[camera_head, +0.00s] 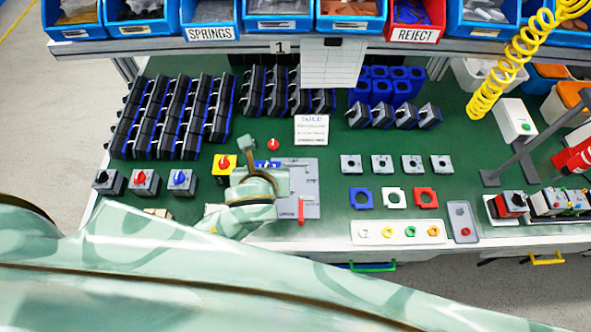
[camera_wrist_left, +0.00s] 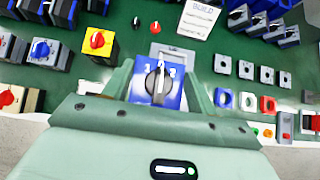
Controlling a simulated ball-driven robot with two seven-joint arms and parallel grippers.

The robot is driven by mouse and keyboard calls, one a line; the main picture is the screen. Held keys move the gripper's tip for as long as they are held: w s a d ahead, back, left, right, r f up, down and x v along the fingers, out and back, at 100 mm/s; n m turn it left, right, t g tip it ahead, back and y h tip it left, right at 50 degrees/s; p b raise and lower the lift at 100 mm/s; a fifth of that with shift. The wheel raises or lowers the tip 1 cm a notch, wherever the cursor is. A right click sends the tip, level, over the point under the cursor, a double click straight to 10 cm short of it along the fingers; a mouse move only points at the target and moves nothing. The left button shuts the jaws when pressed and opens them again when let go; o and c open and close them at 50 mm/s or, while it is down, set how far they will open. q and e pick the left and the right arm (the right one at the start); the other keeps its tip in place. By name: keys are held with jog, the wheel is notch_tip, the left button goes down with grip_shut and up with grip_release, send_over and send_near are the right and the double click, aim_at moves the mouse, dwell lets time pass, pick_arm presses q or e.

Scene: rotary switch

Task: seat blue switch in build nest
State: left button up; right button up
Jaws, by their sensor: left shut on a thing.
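My left gripper (camera_head: 262,170) is over the left part of the grey build nest (camera_head: 303,178) in the head view. Part of the nest (camera_wrist_left: 172,50) shows behind the switch. My gripper hides the nest's left side, and I cannot tell whether the switch touches it. My right gripper is out of view.
A yellow switch with a red knob (camera_head: 226,164) stands close left of my gripper. Grey switch plates (camera_head: 382,165) and coloured frames (camera_head: 394,197) lie right. Green mat is free between them.

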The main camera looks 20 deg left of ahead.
pick_arm(q)
jog(key=shift+s+a+f, duration=0.1)
jog(key=shift+s+f, duration=0.15)
jog(key=shift+s, duration=0.6)
jog(key=shift+f, duration=0.35)
jog(key=w+d+f+b, duration=0.1)
jog(key=w+f+b, duration=0.1)
jog(key=w+f, duration=0.2)
jog(key=w+d+f+b, duration=0.1)
jog(key=w+f+b, duration=0.1)
jog(key=w+f, duration=0.2)
jog(key=w+d+f+b, duration=0.1)
jog(key=w+f+b, duration=0.1)
jog(key=w+f, duration=0.3)
jog(key=shift+w+d, duration=0.1)
jog(key=shift+r, duration=0.1)
jog(key=o, duration=1.4)
